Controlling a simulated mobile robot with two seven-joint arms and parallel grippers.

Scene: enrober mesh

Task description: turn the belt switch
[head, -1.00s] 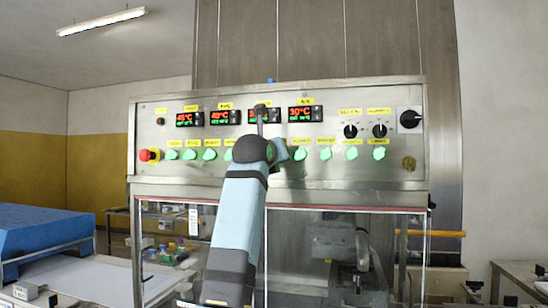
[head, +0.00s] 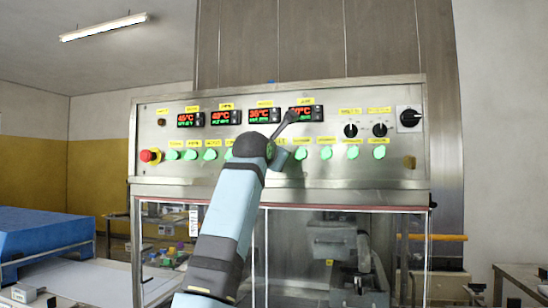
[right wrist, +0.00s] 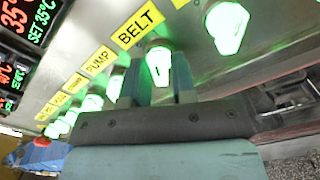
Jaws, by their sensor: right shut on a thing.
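The belt switch (right wrist: 159,64) is a glowing green knob under the yellow BELT label (right wrist: 137,25) in the right wrist view. My right gripper (right wrist: 160,82) has one finger on each side of this knob and is shut on it. I cannot tell the knob's exact angle. My left gripper is in neither view.
Other green knobs stand close on both sides, one to the right (right wrist: 227,27) and one to the left (head: 210,154). A red emergency stop (head: 147,155) is at the panel's left end. Black dials (head: 380,130) are at the right. Temperature displays (head: 223,117) line the top.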

